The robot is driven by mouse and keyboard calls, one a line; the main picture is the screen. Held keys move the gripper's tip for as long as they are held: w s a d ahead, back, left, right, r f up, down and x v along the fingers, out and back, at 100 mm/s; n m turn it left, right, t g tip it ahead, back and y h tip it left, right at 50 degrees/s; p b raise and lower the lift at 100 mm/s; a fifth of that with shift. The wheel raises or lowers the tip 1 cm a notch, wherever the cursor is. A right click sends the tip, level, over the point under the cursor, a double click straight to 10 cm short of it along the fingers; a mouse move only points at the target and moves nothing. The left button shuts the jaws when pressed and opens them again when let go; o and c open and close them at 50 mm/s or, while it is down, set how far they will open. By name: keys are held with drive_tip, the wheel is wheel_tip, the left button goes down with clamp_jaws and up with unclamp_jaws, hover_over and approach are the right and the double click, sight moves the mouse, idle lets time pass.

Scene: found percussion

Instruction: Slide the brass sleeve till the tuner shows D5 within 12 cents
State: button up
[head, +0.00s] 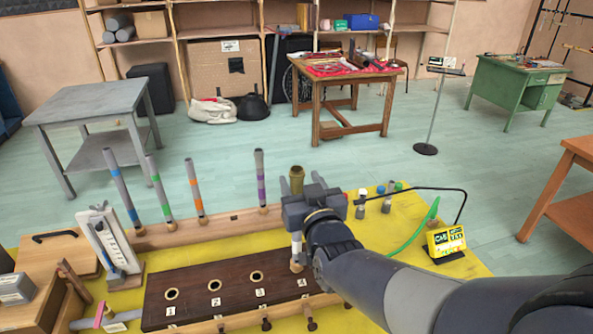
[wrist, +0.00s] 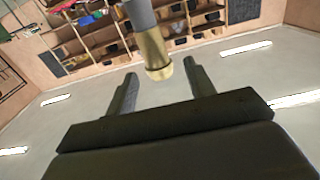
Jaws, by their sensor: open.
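The brass sleeve (head: 297,174) stands upright just behind my gripper (head: 302,184) in the head view. In the wrist view the sleeve (wrist: 152,52) fits around a grey tube (wrist: 140,14), and its flared rim lies near the gap between the fingertips of my gripper (wrist: 159,70). The fingers are apart and do not visibly grip it. Part of the sleeve and tube is hidden behind my wrist in the head view. The yellow tuner (head: 446,242) stands at the right of the yellow mat. Its display seems to start with C#5; the smaller figures are too small to read surely.
Several colour-banded tubes (head: 197,190) stand in a wooden rail (head: 220,228) to the left. A dark block with numbered holes (head: 225,290) lies in front. A white gauge (head: 110,240) stands at left. A black curved rod (head: 462,200) and small bottles (head: 362,200) are right of my arm.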

sight(299, 181)
drive_tip(key=shift+p+x, duration=0.35)
drive_tip(key=shift+x, duration=1.5)
drive_tip(key=shift+c, duration=0.3)
drive_tip(key=c, duration=1)
drive_tip(key=shift+f+b, duration=0.45)
drive_tip(key=shift+b, duration=0.35)
drive_tip(key=o, duration=1)
drive_tip(key=shift+o, duration=0.2)
